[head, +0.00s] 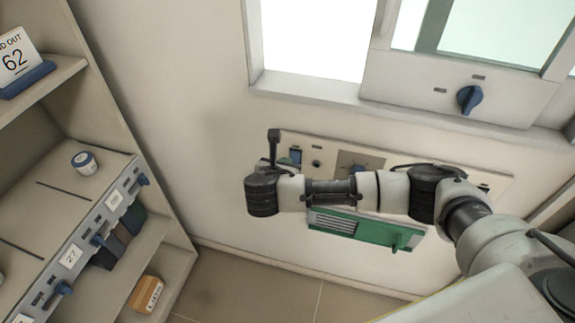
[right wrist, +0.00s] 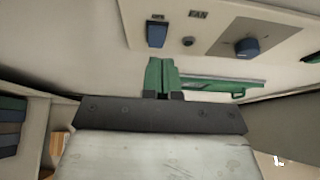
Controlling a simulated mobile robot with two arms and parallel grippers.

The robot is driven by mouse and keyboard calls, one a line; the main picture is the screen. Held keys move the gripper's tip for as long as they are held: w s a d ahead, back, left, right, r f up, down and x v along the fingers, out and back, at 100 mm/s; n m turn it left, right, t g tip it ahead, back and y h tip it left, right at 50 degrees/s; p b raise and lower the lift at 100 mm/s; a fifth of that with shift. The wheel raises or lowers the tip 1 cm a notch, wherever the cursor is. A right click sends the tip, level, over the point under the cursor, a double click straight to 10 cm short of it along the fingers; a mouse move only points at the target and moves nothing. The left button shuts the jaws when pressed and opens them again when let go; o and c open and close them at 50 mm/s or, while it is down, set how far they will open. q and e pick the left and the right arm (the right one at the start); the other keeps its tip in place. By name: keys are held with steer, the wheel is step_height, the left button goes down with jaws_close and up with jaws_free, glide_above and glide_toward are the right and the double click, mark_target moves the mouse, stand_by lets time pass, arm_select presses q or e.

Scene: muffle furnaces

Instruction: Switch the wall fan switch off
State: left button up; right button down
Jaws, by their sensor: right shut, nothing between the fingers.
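A pale wall panel (head: 335,146) carries a blue rocker switch (head: 295,157), a small dark round part (head: 316,163) and a blue knob. In the right wrist view the blue rocker (right wrist: 156,35) and the round part (right wrist: 188,41) show near lettering that seems to read FAN; I cannot tell which of them it labels or how the rocker is set. My left gripper is out of view.
A green box (head: 365,229) with a grille and handle sits on the wall below the panel, partly behind my right arm. Above is a window ledge with another blue knob (head: 469,98). A shelf unit (head: 118,164) stands at left. Floor shows between shelf and wall.

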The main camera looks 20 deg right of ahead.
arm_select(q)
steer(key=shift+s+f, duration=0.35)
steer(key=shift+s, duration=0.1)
arm_select(e)
steer(key=v, duration=0.4)
steer(key=shift+w+r, duration=0.15)
steer(key=shift+r, duration=0.2)
